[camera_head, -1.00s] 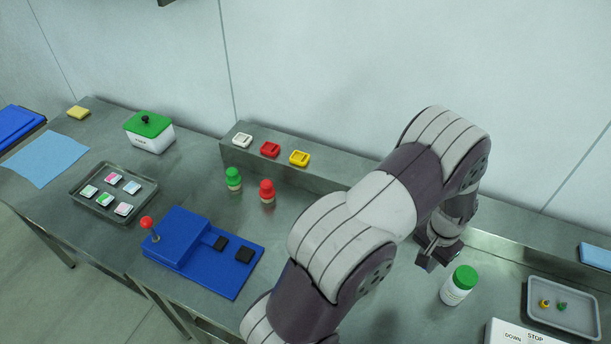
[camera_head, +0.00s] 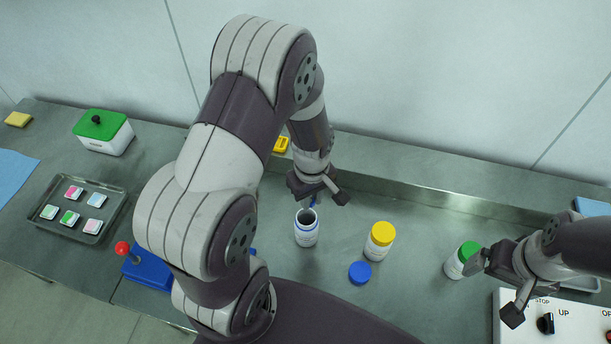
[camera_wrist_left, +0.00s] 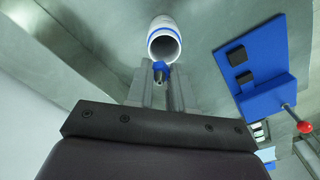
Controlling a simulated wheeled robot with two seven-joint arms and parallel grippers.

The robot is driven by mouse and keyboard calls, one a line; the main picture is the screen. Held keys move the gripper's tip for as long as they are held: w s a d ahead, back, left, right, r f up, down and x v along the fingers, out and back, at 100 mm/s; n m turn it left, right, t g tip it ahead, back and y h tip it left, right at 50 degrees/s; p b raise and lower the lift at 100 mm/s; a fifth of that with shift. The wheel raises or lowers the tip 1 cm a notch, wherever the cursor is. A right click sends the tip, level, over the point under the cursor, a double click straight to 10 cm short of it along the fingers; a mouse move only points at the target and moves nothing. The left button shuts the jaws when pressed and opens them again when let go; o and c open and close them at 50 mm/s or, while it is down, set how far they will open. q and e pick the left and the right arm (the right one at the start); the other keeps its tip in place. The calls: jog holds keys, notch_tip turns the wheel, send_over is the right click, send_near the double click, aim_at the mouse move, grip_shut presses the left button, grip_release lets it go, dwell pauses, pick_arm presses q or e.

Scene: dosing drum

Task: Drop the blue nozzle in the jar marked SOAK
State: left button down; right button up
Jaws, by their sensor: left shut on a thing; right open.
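My left gripper (camera_head: 320,190) is shut on the small blue nozzle (camera_head: 313,201), just above an open jar. In the left wrist view the nozzle (camera_wrist_left: 160,67) shows between the fingertips (camera_wrist_left: 162,88), near the jar's mouth. The jar (camera_head: 306,234) is white with blue bands, upright and uncapped; it also shows in the left wrist view (camera_wrist_left: 161,22). Its label is too small to read. A blue lid (camera_head: 360,272) lies on the bench to its right. My right gripper (camera_head: 494,289) is open, with one finger close to a green-capped jar (camera_head: 456,264); I cannot tell if they touch.
A yellow-capped jar (camera_head: 379,244) stands right of the open jar. A white panel (camera_head: 580,325) with a black knob is at the front right. A blue lever fixture (camera_head: 148,272), a card tray (camera_head: 101,232) and a green-lidded box (camera_head: 104,138) are left. Bench behind the yellow-capped jar is clear.

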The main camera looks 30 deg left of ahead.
pick_arm(q)
jog(key=a+n, duration=0.1)
jog(key=n, duration=0.1)
jog(key=b, duration=0.5)
send_over(307, 228)
jog(key=w+a, duration=0.1)
jog(key=w, duration=0.1)
jog(key=shift+f, duration=2.75)
pick_arm(e)
jog(key=f, duration=0.4)
jog(key=shift+w+a+f, duration=0.15)
jog(key=shift+w+a, duration=0.25)
pick_arm(q)
jog(key=shift+w+a+p, duration=0.1)
jog(key=shift+p, duration=0.2)
jog(key=shift+c, duration=2.2)
grip_release()
